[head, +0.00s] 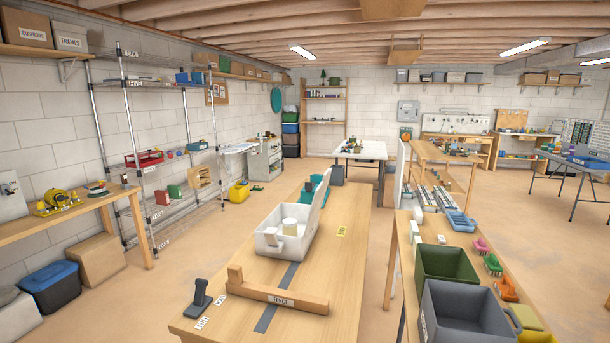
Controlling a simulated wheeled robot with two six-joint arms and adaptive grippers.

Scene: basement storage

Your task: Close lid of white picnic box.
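A white box (268,246), which I take for the picnic box, stands on the wooden table in the middle of the view. Its top is open. A pale cylinder (290,227) and a small white item are inside it. Neither of my grippers shows in the head view.
On the wooden table (345,262), a wooden bar (281,297) and a dark grey stand (198,297) lie in front of the box. A teal item (308,190) is behind it. Green (448,268) and grey bins stand on a bench at right. The table's right side is mostly clear.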

